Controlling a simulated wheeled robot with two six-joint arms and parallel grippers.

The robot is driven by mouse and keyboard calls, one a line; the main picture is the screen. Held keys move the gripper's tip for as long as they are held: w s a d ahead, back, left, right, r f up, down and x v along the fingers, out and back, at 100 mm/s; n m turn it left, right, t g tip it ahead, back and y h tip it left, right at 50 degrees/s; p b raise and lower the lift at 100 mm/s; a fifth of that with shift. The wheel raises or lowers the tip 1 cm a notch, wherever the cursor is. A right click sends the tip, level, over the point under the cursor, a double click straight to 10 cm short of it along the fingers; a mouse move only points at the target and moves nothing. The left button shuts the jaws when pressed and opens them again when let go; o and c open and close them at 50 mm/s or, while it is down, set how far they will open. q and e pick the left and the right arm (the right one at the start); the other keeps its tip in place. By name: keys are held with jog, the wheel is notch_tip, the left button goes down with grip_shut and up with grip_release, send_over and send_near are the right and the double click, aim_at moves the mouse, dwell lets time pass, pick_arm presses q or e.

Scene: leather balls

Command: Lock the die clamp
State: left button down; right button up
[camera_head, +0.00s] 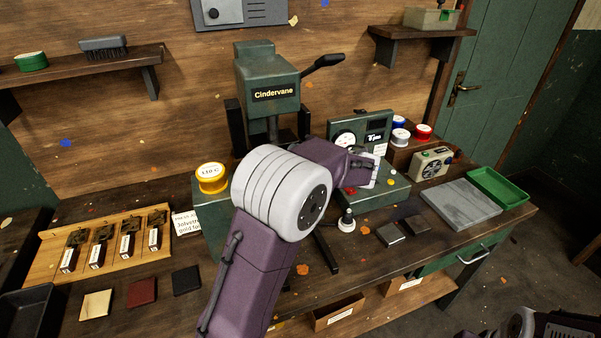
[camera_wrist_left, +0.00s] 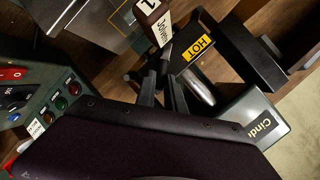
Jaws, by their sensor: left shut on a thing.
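The green Cindervane press (camera_head: 268,85) stands at the back of the bench, with a black lever (camera_head: 322,63) at its upper right. My left arm crosses in front of the press and hides its lower part and the gripper's fingertips in the head view. In the left wrist view my left gripper (camera_wrist_left: 163,92) has its dark fingers close together on a dark part by the press. It looks like the die clamp's lever, but it is mostly hidden. A brown labelled block (camera_wrist_left: 152,14) and a yellow HOT label (camera_wrist_left: 198,47) are close by. My right gripper's fingers do not show.
A wooden rack (camera_head: 60,262) with several labelled dies is at the left, with leather squares (camera_head: 141,291) in front. A control box (camera_head: 375,187), a grey slab (camera_head: 460,204) and a green tray (camera_head: 498,187) are to the right. Small dark blocks (camera_head: 390,235) lie near the front.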

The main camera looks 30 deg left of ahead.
pick_arm(q)
jog(key=shift+s+a+r+n+t+h+b, duration=0.3)
jog(key=shift+n+t+h+b, duration=0.65)
jog(key=shift+b, duration=2.1)
jog(key=shift+s+a+r+n+t+h+b, duration=0.1)
jog(key=shift+s+a+n+t+h+b, duration=0.3)
jog(key=shift+n+b, duration=1.9)
jog(key=shift+s+a+r+n+t+h+b, duration=0.15)
jog(key=shift+s+a+n+t+h+b, duration=0.45)
jog(key=shift+b, duration=3.25)
jog(key=shift+d+m+t, duration=0.25)
jog(key=c, duration=1.4)
grip_release()
jog(key=shift+c, duration=0.2)
jog(key=v, duration=0.9)
